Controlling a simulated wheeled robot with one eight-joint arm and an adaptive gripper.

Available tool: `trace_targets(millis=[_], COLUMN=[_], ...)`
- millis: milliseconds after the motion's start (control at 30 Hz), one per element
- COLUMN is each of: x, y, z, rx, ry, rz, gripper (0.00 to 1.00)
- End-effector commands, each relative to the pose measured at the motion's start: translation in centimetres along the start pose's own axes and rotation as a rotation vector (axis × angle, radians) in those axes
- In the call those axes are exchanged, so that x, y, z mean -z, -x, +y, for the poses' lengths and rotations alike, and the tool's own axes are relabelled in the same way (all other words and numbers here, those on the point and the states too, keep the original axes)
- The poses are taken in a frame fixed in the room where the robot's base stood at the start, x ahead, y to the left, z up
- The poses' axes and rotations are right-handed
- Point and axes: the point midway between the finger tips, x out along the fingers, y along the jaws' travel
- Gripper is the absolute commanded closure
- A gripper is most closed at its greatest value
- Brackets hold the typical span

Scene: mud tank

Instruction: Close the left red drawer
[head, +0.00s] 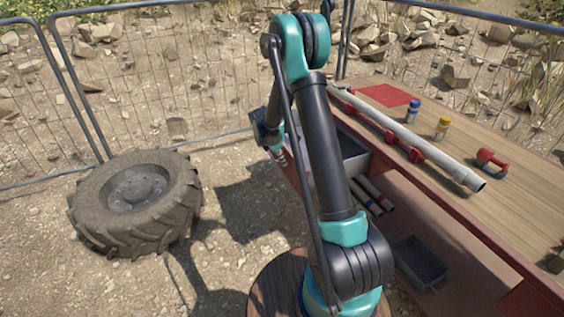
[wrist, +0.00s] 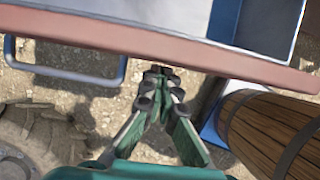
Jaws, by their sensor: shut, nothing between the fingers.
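The red drawer (wrist: 200,58) shows in the wrist view as a long red front edge with a grey tray interior (wrist: 262,22) behind it. In the head view its grey interior (head: 349,157) stands out from under the workbench, so it is open; my arm hides part of it. My gripper (wrist: 160,71) is shut and empty, with its fingertips right at the outer side of the red front. I cannot tell whether they touch it. In the head view my gripper (head: 279,157) is small, beside the drawer's outer side.
The wooden workbench (head: 520,205) carries a long white pipe (head: 415,140), bottles and red clamps. A grey bin (head: 419,262) sits on the lower shelf. A barrel (wrist: 268,128) stands close right of my gripper. A big tyre (head: 135,203) lies left, before the mesh fence (head: 150,75).

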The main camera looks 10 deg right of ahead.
Motion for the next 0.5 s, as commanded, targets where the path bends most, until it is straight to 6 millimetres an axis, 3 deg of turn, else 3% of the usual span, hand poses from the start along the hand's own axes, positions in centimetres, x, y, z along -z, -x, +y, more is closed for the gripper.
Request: trace_targets(millis=[267,500], x=[-1.4,-5.9], y=[-0.6,-2.4], z=[0.0,-0.1], rx=[0.000,0.002], ry=[-0.003,-0.006], rz=[0.000,-0.001], gripper=[1.00,1.00])
